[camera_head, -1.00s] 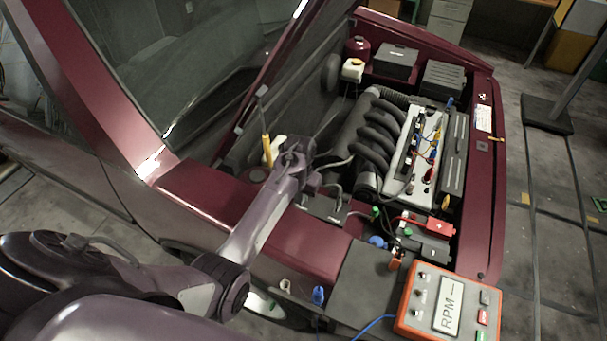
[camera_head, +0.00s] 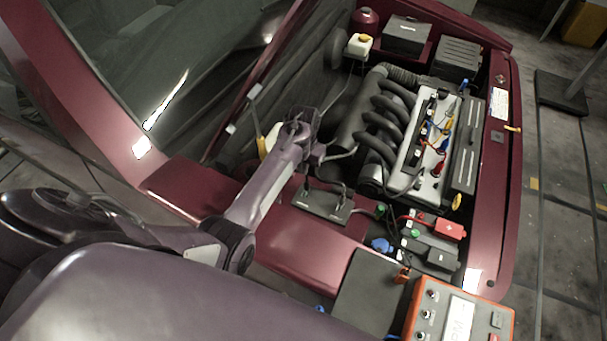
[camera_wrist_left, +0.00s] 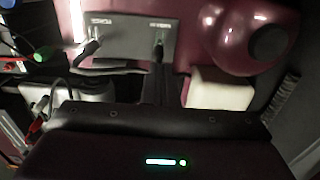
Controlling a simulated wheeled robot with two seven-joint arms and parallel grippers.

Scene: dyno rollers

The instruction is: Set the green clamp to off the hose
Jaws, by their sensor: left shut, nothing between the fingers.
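Two small green parts show beside the battery in the head view, one (camera_head: 380,210) to the left and one (camera_head: 414,232) further right; I cannot tell which, if either, is the green clamp. A green part (camera_wrist_left: 42,53) also shows at the left of the left wrist view. The hose and the clamp's setting cannot be made out. My left gripper (camera_head: 316,152) is shut and empty above the engine bay, left of both green parts. In the left wrist view its dark fingers point at a grey panel (camera_wrist_left: 125,28). My right gripper is not in view.
The grey panel (camera_head: 322,204) has two black levers. The battery (camera_head: 430,252) with a red terminal cover (camera_head: 450,229) sits right of it. The engine (camera_head: 386,125) lies behind. An orange RPM meter (camera_head: 455,318) stands at the front edge.

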